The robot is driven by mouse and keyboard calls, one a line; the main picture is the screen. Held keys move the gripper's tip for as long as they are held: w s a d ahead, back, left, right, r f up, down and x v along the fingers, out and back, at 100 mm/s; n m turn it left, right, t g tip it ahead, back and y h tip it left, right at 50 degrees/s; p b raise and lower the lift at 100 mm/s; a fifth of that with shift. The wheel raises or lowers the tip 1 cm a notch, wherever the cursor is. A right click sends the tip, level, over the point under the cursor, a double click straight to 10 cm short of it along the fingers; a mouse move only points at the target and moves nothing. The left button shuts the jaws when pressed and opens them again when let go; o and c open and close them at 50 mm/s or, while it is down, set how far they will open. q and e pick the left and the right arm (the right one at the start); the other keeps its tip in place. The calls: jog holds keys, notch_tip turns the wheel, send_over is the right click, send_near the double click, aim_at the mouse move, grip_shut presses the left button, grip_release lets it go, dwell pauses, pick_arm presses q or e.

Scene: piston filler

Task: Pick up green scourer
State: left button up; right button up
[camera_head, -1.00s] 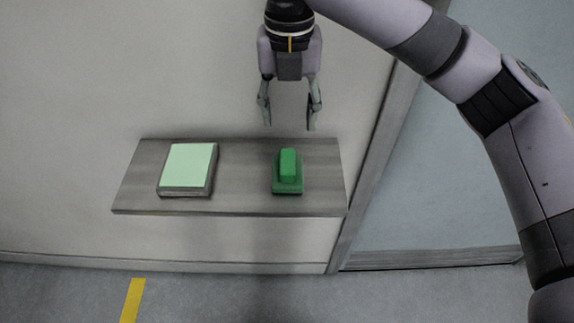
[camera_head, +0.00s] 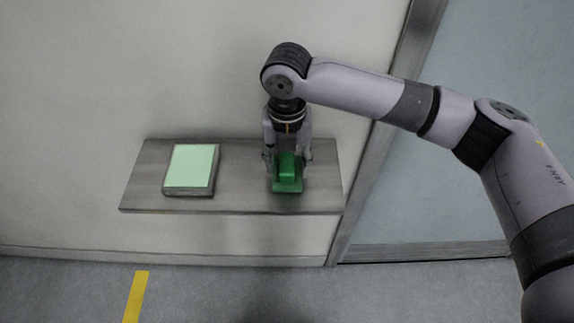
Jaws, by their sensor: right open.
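The green scourer (camera_head: 288,174) is a green block with a raised grip on a wider base, on the right part of a grey wall shelf (camera_head: 240,196). My right gripper (camera_head: 288,158) has come down from above, pointing downward, with its fingers at either side of the scourer's upper part. Its fingers are open. The fingertips are partly hard to make out against the scourer, so I cannot tell whether they touch it. My left gripper is not in view.
A grey box with a pale green top (camera_head: 191,166) lies on the left part of the shelf, with bare shelf between it and the scourer. The wall is close behind. A door frame (camera_head: 372,160) stands just right of the shelf. A yellow stripe (camera_head: 136,296) marks the floor.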

grip_shut()
dwell(0.7)
